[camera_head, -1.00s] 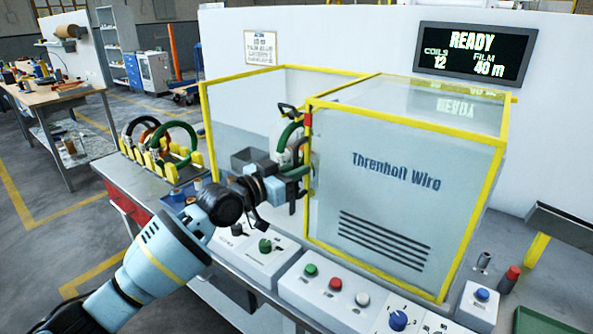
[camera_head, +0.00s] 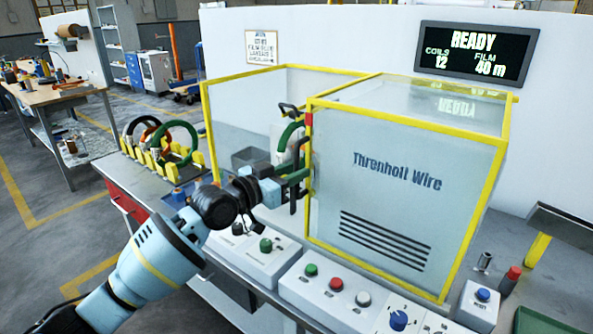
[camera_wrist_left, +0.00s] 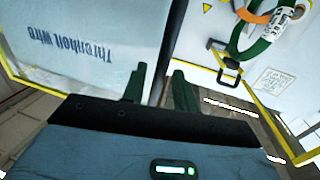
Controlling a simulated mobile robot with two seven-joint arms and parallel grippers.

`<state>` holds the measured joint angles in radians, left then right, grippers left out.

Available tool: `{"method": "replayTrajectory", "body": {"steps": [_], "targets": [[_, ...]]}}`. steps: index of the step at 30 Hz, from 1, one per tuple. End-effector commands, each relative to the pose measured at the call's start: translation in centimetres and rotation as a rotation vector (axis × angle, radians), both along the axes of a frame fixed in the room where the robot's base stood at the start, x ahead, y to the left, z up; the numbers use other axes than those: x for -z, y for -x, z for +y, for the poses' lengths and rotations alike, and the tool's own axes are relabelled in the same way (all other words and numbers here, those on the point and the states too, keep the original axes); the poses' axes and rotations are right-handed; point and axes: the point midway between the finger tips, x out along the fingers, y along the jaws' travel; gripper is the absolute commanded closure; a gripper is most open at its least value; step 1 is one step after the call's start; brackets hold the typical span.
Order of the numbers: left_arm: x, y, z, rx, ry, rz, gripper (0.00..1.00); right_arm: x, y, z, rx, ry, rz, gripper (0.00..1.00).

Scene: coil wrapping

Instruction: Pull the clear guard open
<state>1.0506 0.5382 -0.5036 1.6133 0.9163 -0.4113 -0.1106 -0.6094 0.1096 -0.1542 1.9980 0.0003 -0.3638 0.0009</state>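The clear guard (camera_head: 395,190) is a box of see-through panels with yellow edges and "Threnholt Wire" lettering, standing over the right part of the machine. It appears closed on that side. In the left wrist view the guard panel (camera_wrist_left: 90,45) fills the upper left. The two dark green fingers of my left gripper (camera_wrist_left: 158,90) are apart there, with the panel's edge running behind the gap. My right gripper is not in view.
A green coil (camera_head: 290,137) hangs behind my left gripper, inside the yellow frame. Control boxes with buttons (camera_head: 335,284) line the bench front below. A rack of coils (camera_head: 160,150) stands at left. A READY display (camera_head: 472,52) hangs behind.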

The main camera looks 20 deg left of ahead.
Motion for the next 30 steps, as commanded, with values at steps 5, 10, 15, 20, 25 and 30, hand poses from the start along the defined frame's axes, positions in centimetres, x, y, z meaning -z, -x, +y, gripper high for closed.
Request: {"method": "replayTrajectory", "body": {"steps": [5,10,15,20,25,30], "targets": [[0.1,2.4,1.5,-0.001,-0.003,0.001,0.71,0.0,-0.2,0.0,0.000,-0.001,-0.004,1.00],[0.2,4.4,2.7,0.000,-0.003,0.002,0.71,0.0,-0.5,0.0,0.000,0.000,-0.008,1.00],[0.1,5.4,3.3,0.000,-0.002,0.001,0.71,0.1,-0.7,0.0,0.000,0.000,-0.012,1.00],[0.0,5.6,3.3,0.001,-0.001,0.000,0.71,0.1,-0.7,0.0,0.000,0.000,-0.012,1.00],[0.0,5.6,3.3,0.001,-0.001,0.000,0.71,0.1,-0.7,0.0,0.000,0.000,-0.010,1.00],[0.0,5.6,3.3,0.001,-0.001,0.000,0.71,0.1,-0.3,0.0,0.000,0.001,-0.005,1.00]]}}
